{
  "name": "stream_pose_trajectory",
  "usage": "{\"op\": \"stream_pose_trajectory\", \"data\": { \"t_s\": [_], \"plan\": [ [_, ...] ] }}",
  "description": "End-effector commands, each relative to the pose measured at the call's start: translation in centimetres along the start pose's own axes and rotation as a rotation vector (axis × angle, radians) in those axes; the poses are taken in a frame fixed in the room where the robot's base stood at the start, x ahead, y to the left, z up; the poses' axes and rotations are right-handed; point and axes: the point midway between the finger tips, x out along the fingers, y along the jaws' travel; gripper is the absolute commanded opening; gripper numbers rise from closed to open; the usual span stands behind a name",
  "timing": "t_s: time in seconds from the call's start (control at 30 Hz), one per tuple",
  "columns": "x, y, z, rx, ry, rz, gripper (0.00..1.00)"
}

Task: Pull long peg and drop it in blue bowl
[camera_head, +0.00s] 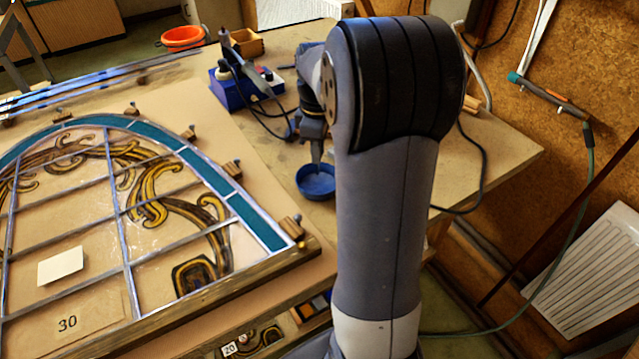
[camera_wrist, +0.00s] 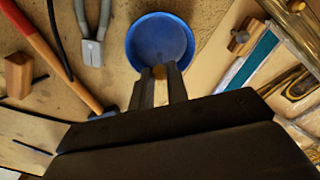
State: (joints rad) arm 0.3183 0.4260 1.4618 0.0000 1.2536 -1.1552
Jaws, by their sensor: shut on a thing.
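The blue bowl (camera_head: 318,194) stands on the bench to the right of the leaded panel. It also shows at the top centre of the wrist view (camera_wrist: 133,34), and its visible inside looks empty. My gripper (camera_wrist: 159,84) is shut on a small brown wooden piece (camera_wrist: 159,72), seen end-on between the fingers, which looks like the peg. Its length is hidden. The gripper (camera_head: 316,156) points down over the bowl, with the held peg too small to make out in the head view.
The leaded panel (camera_head: 99,205) has several wooden blocks with pins (camera_head: 232,168) along its edge. Left of the bowl in the wrist view lie grey-handled pliers (camera_wrist: 92,48), a red-handled tool (camera_wrist: 45,58) and a wooden block (camera_wrist: 18,74). A blue soldering station (camera_head: 232,92) stands behind.

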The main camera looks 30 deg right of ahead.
Motion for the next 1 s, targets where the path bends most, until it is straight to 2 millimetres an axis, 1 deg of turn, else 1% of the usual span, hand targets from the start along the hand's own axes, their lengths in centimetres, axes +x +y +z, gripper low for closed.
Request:
{"op": "stream_pose_trajectory", "data": {
  "t_s": [1.0],
  "plan": [
    [1.6,0.0,0.0,0.000,0.000,-0.001,0.00]
  ]
}}
